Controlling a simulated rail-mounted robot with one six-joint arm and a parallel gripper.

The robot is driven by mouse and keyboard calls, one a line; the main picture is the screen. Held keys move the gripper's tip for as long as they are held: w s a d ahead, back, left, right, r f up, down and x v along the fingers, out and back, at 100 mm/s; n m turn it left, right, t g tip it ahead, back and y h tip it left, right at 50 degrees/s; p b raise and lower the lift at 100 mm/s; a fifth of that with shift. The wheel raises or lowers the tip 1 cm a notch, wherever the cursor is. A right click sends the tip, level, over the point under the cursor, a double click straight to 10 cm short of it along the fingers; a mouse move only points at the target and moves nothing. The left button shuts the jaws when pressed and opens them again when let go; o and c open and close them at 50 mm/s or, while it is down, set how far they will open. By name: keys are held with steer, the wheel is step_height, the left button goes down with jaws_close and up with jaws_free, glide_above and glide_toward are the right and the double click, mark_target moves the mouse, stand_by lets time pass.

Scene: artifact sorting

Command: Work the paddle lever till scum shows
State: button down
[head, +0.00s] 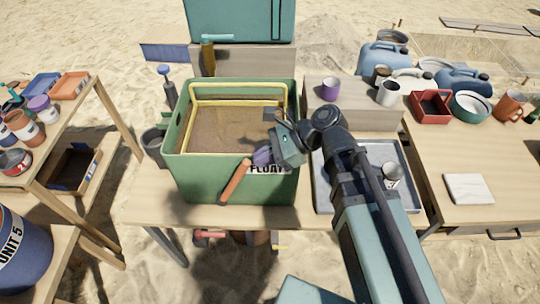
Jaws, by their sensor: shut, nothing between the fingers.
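The green tank (186,170) stands on the table, with a label partly hidden by my gripper on its front. A yellow frame (236,101) lines its inside, around flat brown liquid (235,130). The paddle lever, with its orange handle (236,182), slants down to the left across the tank's front. My gripper (264,157) is shut at the tank's front rim, close to the lever's upper end. I cannot tell whether it touches the lever. My gripper and arm hide the tank's right front corner.
A grey tray (322,200) holding a metal cup (392,172) lies right of the tank. Behind it, a raised block (357,118) bears a purple cup (330,89) and other mugs. Side tables hold jars, bins and a white slab (468,188). A dark pot (153,143) stands left of the tank.

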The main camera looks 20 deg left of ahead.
steer(key=s+a+r+t+h+p, duration=0.1)
steer(key=s+a+h+p, duration=0.2)
steer(key=a, duration=0.6)
steer(key=s+a+r+t+h+p, duration=0.1)
steer(key=s+a+h+p, duration=0.3)
steer(key=a, duration=0.5)
steer(key=shift+s+r+m+t+h+p, duration=0.2)
steer(key=shift+m+t+h+p, duration=0.15)
steer(key=shift+t+p, duration=0.7)
steer(key=shift+g, duration=0.25)
steer(key=shift+p, duration=0.3)
steer(key=p+v, duration=0.9)
steer(key=v, duration=0.1)
steer(key=shift+s+a+p, duration=0.15)
steer(key=shift+a+p, duration=0.2)
steer(key=shift+p, duration=0.05)
